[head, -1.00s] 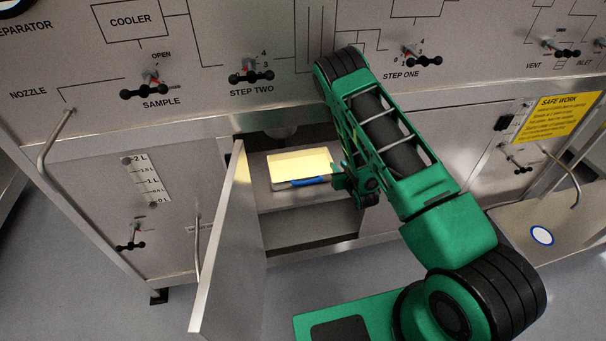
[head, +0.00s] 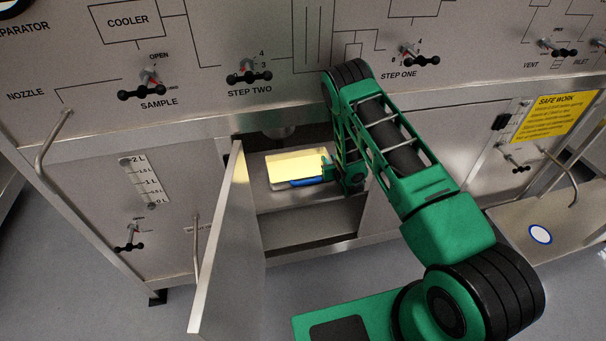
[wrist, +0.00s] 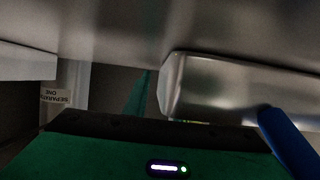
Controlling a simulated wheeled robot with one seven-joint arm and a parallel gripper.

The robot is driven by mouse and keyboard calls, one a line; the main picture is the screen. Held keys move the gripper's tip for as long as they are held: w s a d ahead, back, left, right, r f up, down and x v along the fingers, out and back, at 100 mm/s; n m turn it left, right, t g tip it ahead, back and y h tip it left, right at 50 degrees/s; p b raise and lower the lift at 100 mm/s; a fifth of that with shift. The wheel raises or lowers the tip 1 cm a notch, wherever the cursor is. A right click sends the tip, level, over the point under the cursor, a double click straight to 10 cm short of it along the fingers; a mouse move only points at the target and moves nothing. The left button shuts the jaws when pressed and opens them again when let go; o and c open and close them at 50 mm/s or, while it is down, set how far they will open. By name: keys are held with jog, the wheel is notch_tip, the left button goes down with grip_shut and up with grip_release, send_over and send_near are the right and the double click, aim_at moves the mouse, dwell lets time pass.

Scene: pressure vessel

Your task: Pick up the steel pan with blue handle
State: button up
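The steel pan (head: 285,168) sits on the shelf inside the open cabinet, its top lit yellow in the head view. Its blue handle (head: 305,182) runs along the near side. In the wrist view the pan (wrist: 230,88) shows as a grey metal box at right, with the blue handle (wrist: 287,143) at lower right. My gripper (head: 327,170) is at the pan's right end, close to the handle. Whether it touches the pan cannot be told. Its fingers are too small or hidden to show whether they are open.
The cabinet door (head: 226,245) stands open toward me, left of the opening. The cabinet's right edge lies close behind my arm. A panel with valve handles (head: 249,77) is above. A shelf with a white-and-blue disc (head: 540,234) is at right.

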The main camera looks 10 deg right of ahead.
grip_shut()
jog(key=shift+r, duration=0.1)
dwell(1.2)
